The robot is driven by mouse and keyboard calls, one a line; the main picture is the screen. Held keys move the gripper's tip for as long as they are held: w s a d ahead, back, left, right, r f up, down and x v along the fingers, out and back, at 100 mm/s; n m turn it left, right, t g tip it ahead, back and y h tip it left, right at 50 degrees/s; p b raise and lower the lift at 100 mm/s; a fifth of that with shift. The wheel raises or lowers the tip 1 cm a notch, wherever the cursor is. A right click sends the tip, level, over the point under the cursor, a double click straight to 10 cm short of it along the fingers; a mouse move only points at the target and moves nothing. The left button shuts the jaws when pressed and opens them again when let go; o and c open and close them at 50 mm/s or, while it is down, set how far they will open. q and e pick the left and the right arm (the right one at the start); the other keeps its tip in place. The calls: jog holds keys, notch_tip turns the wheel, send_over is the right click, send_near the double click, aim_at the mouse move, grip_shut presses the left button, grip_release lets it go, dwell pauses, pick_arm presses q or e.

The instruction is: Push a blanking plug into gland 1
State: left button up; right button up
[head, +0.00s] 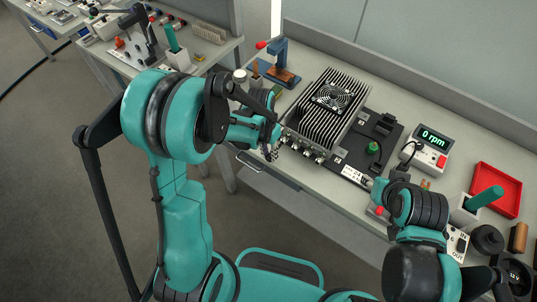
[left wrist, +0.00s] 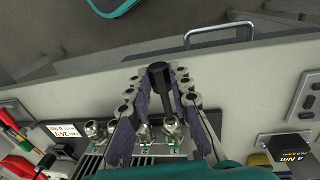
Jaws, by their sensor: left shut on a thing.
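My left gripper (head: 273,152) is at the front left edge of the finned housing (head: 325,110), by its row of metal glands (head: 308,153). In the left wrist view its two fingers (left wrist: 158,85) are closed around a black blanking plug (left wrist: 159,76), its wide head towards the table's front edge. Glands also show in the left wrist view, one (left wrist: 95,131) left of the fingers and others (left wrist: 170,128) between and below them. I cannot tell whether the plug touches a gland, or which gland is number 1. My right gripper (head: 374,187) is low at the front of the black plate; its fingers are unclear.
A black plate (head: 388,150) with a green knob lies right of the housing. A blue press with a red knob (head: 280,62) stands at the back left. A drawer handle (left wrist: 221,36) juts from the table front.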

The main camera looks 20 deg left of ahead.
aim_at(278, 147)
pick_arm(q)
jog(key=shift+w+d, duration=0.25)
jog(key=shift+w, duration=0.45)
jog(key=shift+w+d, duration=0.3)
jog(key=shift+w, duration=0.45)
jog(key=shift+w+d, duration=0.25)
jog(key=shift+w, duration=0.45)
jog(key=o, duration=0.9)
notch_tip(278, 147, up, 12)
jog(key=a, duration=0.1)
jog(key=shift+w+a, duration=0.25)
